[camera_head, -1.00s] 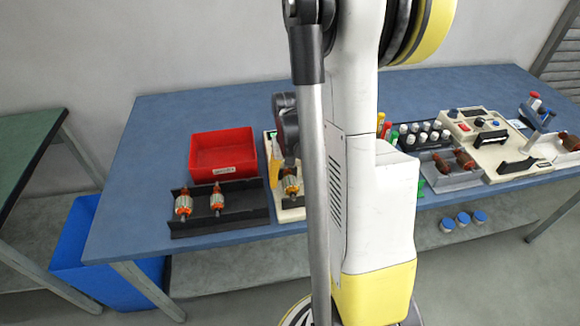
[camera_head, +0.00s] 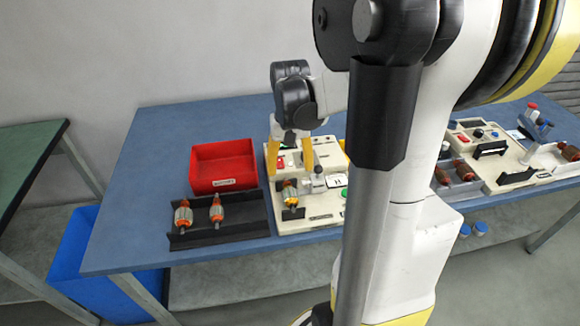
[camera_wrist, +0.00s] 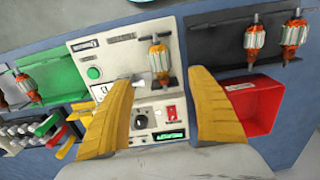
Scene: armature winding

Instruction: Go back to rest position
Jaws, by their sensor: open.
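My gripper (camera_head: 291,145), with two yellow fingers, hangs above the back of a cream machine (camera_head: 285,224) on the blue table. In the wrist view the gripper (camera_wrist: 165,118) is open, with nothing between its fingers. An armature (camera_head: 290,194) with orange windings sits on the machine, in front of the gripper and apart from it. It also shows in the wrist view (camera_wrist: 159,58), beyond the fingertips. Part of the machine is hidden behind my arm in the head view.
A red bin (camera_head: 223,165) stands left of the machine. A black tray (camera_head: 240,224) with two armatures lies in front of it. A second cream device (camera_head: 515,170) and a grey tray with brown armatures are at right. A blue bin (camera_head: 75,255) stands on the floor at left.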

